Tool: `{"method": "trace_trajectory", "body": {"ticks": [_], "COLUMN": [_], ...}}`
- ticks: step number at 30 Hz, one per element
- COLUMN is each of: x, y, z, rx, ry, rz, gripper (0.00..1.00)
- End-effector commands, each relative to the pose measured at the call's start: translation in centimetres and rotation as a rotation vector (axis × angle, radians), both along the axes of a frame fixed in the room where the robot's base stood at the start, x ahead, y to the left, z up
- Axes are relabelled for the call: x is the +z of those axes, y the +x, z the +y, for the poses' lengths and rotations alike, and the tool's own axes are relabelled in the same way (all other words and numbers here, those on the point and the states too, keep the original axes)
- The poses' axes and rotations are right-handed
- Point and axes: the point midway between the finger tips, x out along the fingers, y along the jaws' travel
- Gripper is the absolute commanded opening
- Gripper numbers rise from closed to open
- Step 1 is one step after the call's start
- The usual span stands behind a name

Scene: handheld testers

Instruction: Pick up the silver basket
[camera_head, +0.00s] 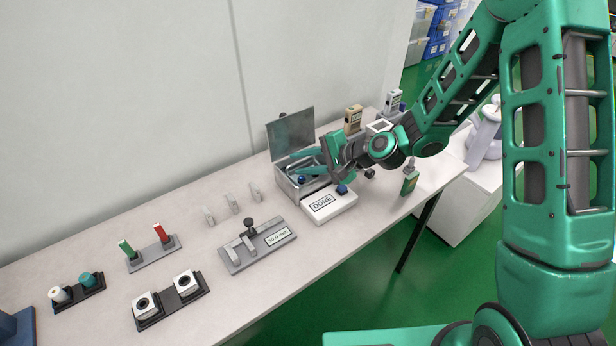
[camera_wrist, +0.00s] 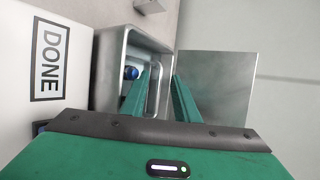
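A silver metal box (camera_head: 287,185) with a raised flat lid (camera_head: 291,133) stands open at the back of the table. It also shows in the wrist view (camera_wrist: 108,45), with the lid (camera_wrist: 215,80) to its right. I cannot clearly tell a separate silver basket from the box's inner walls. A dark blue round thing (camera_wrist: 131,72) is inside. My gripper (camera_head: 296,163) reaches over the box from the right. In the wrist view its two green fingers (camera_wrist: 166,72) are apart, one over the inside, one towards the lid, with the box's lid-side rim between them. Contact is unclear.
A white unit labelled DONE (camera_head: 330,205) stands close in front of the box. A grey gauge plate (camera_head: 257,246) lies left of it. Handheld testers (camera_head: 353,118) stand behind my gripper. A green and yellow device (camera_head: 410,183) is near the right edge.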

Motion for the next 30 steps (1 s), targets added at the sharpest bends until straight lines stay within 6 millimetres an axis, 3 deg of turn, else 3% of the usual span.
{"method": "trace_trajectory", "body": {"ticks": [10, 14, 30], "x": [-0.54, -0.52, 0.36], "y": [0.37, 0.37, 0.42], "z": [0.68, 0.67, 0.68], "rx": [0.001, 0.001, 0.001], "ry": [-0.002, -0.002, 0.000], "rz": [0.000, 0.000, -0.002], "gripper": [0.28, 0.00, 0.00]}}
